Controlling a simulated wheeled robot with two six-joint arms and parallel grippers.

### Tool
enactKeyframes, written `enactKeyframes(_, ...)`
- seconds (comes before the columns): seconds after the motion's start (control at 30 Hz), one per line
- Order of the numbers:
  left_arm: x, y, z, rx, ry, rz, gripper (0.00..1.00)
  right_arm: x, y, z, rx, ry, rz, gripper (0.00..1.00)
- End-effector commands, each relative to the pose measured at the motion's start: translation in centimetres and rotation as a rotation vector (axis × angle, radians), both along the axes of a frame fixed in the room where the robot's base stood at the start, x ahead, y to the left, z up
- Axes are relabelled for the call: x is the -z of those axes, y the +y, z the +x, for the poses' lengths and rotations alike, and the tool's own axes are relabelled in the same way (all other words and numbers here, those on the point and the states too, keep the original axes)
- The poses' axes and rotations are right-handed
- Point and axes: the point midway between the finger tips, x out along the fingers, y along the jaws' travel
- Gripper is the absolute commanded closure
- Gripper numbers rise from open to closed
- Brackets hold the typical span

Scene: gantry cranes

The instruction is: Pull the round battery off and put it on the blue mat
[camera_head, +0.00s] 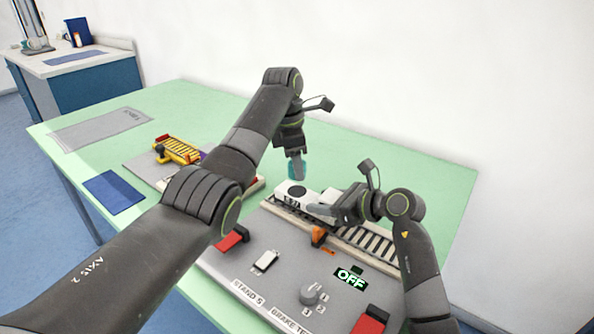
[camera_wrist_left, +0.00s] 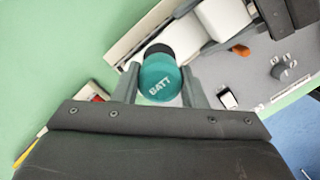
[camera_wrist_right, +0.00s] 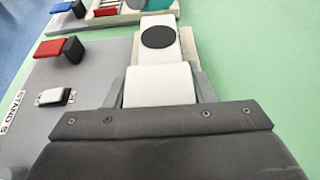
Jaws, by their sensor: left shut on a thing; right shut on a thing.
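The round battery (camera_head: 298,171) is a teal cylinder marked BATT. My left gripper (camera_head: 293,158) is shut on it and holds it above the table; it also shows between the fingers in the left wrist view (camera_wrist_left: 158,80). A white block (camera_head: 288,196) with a bare black disc on top sits on the rail below, apart from the battery. My right gripper (camera_head: 328,209) is shut on this white block, seen also in the right wrist view (camera_wrist_right: 160,85). The blue mat (camera_head: 114,192) lies flat and empty at the table's left front edge.
A yellow model crane (camera_head: 178,150) stands on a grey board between the mat and my left gripper. A grey mat (camera_head: 100,130) lies behind the blue one. A control board (camera_head: 262,283) with a knob, a switch and red parts lies in front. The back of the green table is clear.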

Motion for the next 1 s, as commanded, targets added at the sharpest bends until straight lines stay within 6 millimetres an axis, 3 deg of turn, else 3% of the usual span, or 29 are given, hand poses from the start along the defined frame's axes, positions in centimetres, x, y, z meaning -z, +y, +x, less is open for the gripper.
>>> enactKeyframes(0.13,-1.7,0.0,0.0,0.000,-0.002,-0.001,0.89,0.1,0.0,0.0,0.000,0.001,0.000,0.92)
enactKeyframes(0.33,-1.8,0.0,0.0,0.000,0.000,-0.001,0.89,0.1,0.0,0.0,0.000,0.001,0.000,0.92)
enactKeyframes(0.37,-1.8,0.0,0.0,0.000,0.000,-0.001,0.89,0.1,0.0,0.0,0.000,0.001,0.000,0.48)
enactKeyframes(0.53,-1.8,0.0,0.0,0.000,0.000,-0.001,0.89,0.0,0.0,0.0,0.000,0.001,0.000,0.26)
enactKeyframes(0.83,-1.8,0.0,0.0,0.000,0.000,-0.001,0.89,0.0,-0.1,0.0,0.000,0.000,0.000,0.26)
enactKeyframes(1.0,-1.8,0.0,0.0,0.000,0.000,-0.001,0.89,-0.5,-1.4,-0.7,0.003,0.000,-0.001,0.26)
